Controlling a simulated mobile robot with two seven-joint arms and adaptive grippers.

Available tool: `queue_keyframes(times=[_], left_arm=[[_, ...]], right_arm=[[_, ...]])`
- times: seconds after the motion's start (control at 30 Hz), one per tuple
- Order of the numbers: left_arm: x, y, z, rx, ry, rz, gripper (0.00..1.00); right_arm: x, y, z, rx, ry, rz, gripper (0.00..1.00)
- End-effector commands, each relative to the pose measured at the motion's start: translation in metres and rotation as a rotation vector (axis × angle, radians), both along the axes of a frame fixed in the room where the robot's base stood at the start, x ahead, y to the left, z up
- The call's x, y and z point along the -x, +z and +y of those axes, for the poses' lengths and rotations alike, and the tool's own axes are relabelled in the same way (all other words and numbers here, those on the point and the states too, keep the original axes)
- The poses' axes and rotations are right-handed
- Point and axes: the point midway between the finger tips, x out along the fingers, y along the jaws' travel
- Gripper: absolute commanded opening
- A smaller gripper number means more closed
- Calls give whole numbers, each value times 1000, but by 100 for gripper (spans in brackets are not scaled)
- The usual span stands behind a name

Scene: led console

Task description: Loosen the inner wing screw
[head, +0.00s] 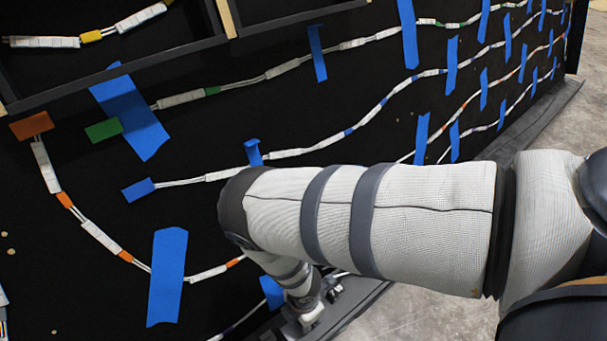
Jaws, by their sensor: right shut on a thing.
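My right gripper (310,318) is small and low in the head view, beyond my pale grey right arm, close to the lower edge of the black console panel (70,255). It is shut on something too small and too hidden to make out. I cannot pick out the inner wing screw anywhere in this view. My left gripper is out of view.
White LED strips with coloured connectors run across the panel, held by blue tape (167,277). An orange tab (31,126) and a green tab (103,130) are at the left. A dark frame rail (120,73) crosses the upper left. Concrete floor (425,305) shows at right.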

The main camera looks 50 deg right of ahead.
Motion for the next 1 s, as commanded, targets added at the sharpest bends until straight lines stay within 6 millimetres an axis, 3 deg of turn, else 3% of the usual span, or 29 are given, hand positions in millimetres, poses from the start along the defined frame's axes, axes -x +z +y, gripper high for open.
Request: queue_keyframes(times=[0.57, 0.6, 0.7, 1.0], left_arm=[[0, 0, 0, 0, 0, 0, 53], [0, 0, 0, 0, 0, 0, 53], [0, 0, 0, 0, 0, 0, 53], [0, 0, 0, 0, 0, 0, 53]], right_arm=[[1, -1, -1, 1, 32, 2, 5], [1, -1, -1, 2, 32, 2, 35], [1, -1, 0, 1, 32, 1, 53], [0, 1, 0, 1, 32, 0, 53]])
